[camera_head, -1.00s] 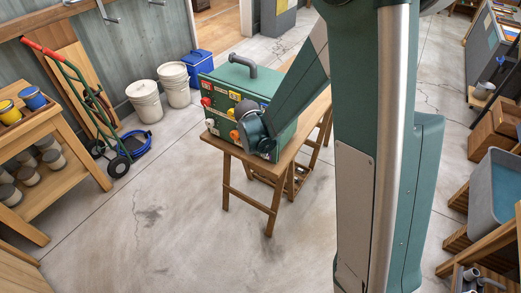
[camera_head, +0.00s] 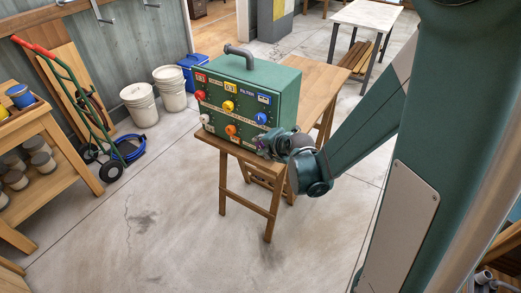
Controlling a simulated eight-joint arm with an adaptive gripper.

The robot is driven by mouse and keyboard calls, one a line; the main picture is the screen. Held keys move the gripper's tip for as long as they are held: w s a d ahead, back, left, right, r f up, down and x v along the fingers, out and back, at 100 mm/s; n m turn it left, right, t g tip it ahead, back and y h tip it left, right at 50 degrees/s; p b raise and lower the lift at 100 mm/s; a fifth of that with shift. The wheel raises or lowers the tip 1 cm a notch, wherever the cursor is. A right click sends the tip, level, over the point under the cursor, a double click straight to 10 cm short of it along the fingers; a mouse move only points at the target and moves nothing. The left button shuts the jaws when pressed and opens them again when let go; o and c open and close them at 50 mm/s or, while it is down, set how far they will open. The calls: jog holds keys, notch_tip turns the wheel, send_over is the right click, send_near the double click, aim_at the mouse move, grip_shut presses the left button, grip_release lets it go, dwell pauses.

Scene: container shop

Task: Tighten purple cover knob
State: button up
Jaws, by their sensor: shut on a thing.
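A green box (camera_head: 285,98) with a grey top handle stands on a wooden trestle table (camera_head: 330,75). Its front bears two rows of coloured knobs and small labels. The purple cover knob (camera_head: 259,142) is at the lower right of that front, mostly hidden by my gripper. My gripper (camera_head: 264,145) comes in from the right and is shut on the purple knob. Its fingertips are small and partly hidden, and the knob's turn cannot be made out.
On the same front are a red knob (camera_head: 200,95), a yellow knob (camera_head: 228,106), a blue knob (camera_head: 261,118), a white knob (camera_head: 204,118) and an orange knob (camera_head: 231,130). A hand truck (camera_head: 85,110) and white buckets (camera_head: 140,104) stand left. The floor in front is clear.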

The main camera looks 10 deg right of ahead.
jog(key=shift+s+d+f+m+t+y+b, duration=0.1)
jog(key=shift+f+m+t+y+b, duration=0.15)
jog(key=shift+t+y+b, duration=0.7)
jog(key=shift+f+m+t+y+b, duration=0.1)
jog(key=shift+f+m+t+b, duration=0.2)
jog(key=shift+b, duration=1.25)
jog(key=shift+r+t+b, duration=0.1)
jog(key=shift+t+b, duration=0.35)
jog(key=shift+b, duration=0.3)
jog(key=shift+r+y+b, duration=0.1)
jog(key=shift+y+b, duration=0.2)
jog(key=shift+y, duration=0.05)
jog(key=o, duration=0.9)
jog(key=shift+s, duration=0.1)
jog(key=shift+v, duration=5.9)
jog(key=shift+s, duration=0.1)
